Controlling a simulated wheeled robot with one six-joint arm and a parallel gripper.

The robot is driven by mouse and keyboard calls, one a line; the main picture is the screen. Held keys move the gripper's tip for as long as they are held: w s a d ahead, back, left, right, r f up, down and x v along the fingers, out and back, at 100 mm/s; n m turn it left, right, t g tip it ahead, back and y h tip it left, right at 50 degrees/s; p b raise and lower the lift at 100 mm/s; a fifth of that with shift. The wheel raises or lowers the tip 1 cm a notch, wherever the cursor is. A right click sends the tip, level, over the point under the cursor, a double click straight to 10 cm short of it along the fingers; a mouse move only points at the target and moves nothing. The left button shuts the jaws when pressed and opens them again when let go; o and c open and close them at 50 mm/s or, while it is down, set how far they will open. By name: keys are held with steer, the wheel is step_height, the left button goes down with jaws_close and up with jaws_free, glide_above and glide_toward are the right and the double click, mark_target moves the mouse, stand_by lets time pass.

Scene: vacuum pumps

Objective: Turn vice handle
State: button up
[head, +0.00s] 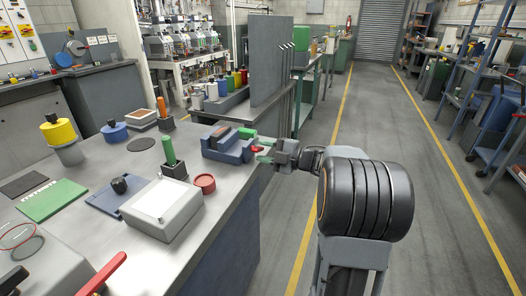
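A blue-grey vice (226,147) sits near the right edge of the grey workbench (222,190). Its red handle (256,149) sticks out on the right side of the vice, toward my gripper. My gripper (264,150) comes in from the right at the bench edge, level with the handle. Its two green-tipped fingers look spread, one above and one below the red handle's end. At this size I cannot tell whether they touch the handle.
A red round container (204,184), a white-topped box (162,207) and a green-handled tool in a black holder (169,152) stand on the bench near the vice. A tall grey panel (270,62) rises behind it. The floor aisle (400,150) is clear.

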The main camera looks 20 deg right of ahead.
steer(key=shift+s+d, duration=0.35)
steer(key=shift+s, duration=0.05)
steer(key=v, duration=0.6)
stand_by(0.5)
steer(key=shift+c, duration=0.3)
